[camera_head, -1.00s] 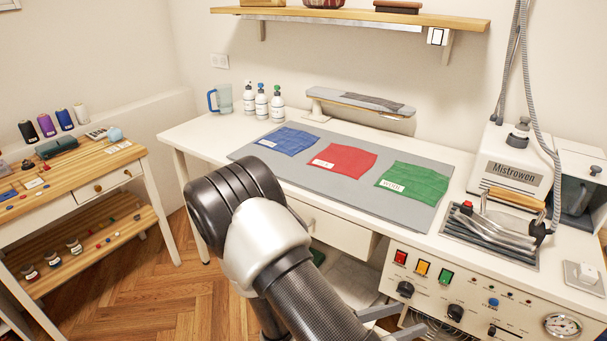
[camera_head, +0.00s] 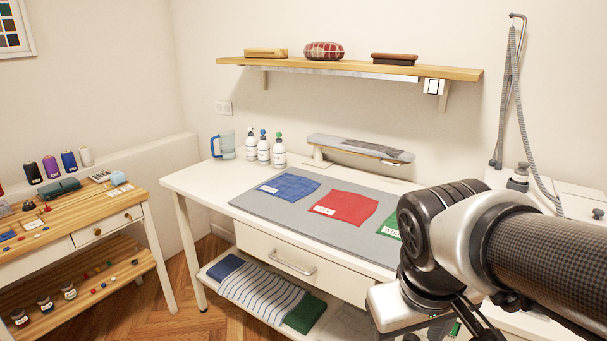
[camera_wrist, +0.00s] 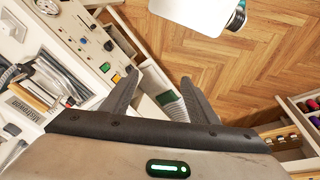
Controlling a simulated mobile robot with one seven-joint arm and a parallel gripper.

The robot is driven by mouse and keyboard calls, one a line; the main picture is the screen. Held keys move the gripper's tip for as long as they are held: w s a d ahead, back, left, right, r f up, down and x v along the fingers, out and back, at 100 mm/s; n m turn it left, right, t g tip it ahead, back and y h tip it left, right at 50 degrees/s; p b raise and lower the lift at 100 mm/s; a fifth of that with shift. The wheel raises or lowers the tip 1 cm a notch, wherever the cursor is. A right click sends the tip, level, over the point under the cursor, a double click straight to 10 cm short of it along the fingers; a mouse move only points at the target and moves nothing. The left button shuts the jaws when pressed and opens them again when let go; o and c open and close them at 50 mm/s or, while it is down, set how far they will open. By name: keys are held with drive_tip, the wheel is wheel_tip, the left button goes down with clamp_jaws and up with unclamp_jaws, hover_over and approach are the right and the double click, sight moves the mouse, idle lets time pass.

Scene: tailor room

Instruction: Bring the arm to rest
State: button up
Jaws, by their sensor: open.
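My gripper (camera_wrist: 158,97) shows in the wrist view with its two dark fingers spread apart and nothing between them. Past the fingers are the white bench front, a shelf with folded cloth and the wooden floor. In the head view my arm is folded at the right, in front of the bench's right part. It covers most of the green cloth (camera_head: 391,228) and the control panel. The gripper's fingers cannot be made out clearly in the head view.
The white bench (camera_head: 190,182) carries a grey mat (camera_head: 262,208) with blue (camera_head: 289,187) and red (camera_head: 343,207) cloths. Below are a drawer and a shelf with striped cloth (camera_head: 270,292). A wooden side table (camera_head: 75,222) stands left. Floor between them is clear.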

wheel_tip(320, 180, up, 20)
drive_tip(key=a+m+t+y+p, duration=0.1)
drive_tip(key=m+t+p, duration=0.1)
drive_tip(key=p, duration=1.3)
drive_tip(key=shift+a+r+t, duration=0.2)
drive_tip(key=shift+r+t, duration=0.05)
drive_tip(key=shift+t, duration=0.25)
drive_tip(key=shift+s, duration=0.1)
